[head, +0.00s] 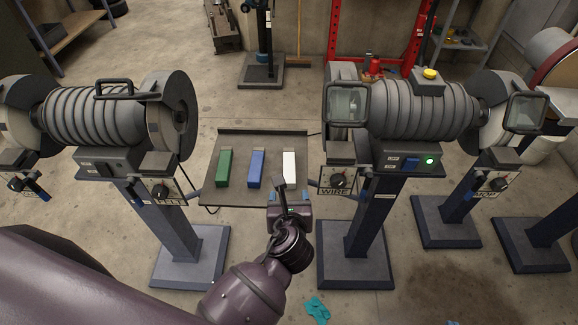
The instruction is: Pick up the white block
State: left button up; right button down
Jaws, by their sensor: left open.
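The white block (289,167) lies at the right of a row of three blocks on a dark tray-like table (230,197). My left gripper (289,197) is open. In the picture its fingers stand just below the near end of the white block, one to each side of its line. The block does not appear to be held. The height of the fingers above the table is hard to tell. My right gripper is not in view.
A blue block (256,169) and a green block (225,168) lie left of the white one. Grinding machines on pedestals (110,115) (405,110) stand close on both sides of the table. A teal rag (318,310) lies on the floor.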

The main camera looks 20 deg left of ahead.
aim_at(290, 171)
pick_arm(q)
jog(key=x, duration=0.4)
jog(key=shift+w+b, duration=0.25)
jog(key=shift+b, duration=0.1)
jog(key=shift+w+a+f, duration=0.2)
jog(key=shift+w+a, duration=0.05)
jog(key=shift+w, duration=0.4)
jog(key=x, duration=0.2)
jog(key=b+x, duration=0.1)
jog(key=x, duration=0.1)
jog(key=shift+w+r, duration=0.3)
jog(key=shift+w, duration=0.2)
jog(key=shift+c, duration=1)
jog(key=c, duration=0.8)
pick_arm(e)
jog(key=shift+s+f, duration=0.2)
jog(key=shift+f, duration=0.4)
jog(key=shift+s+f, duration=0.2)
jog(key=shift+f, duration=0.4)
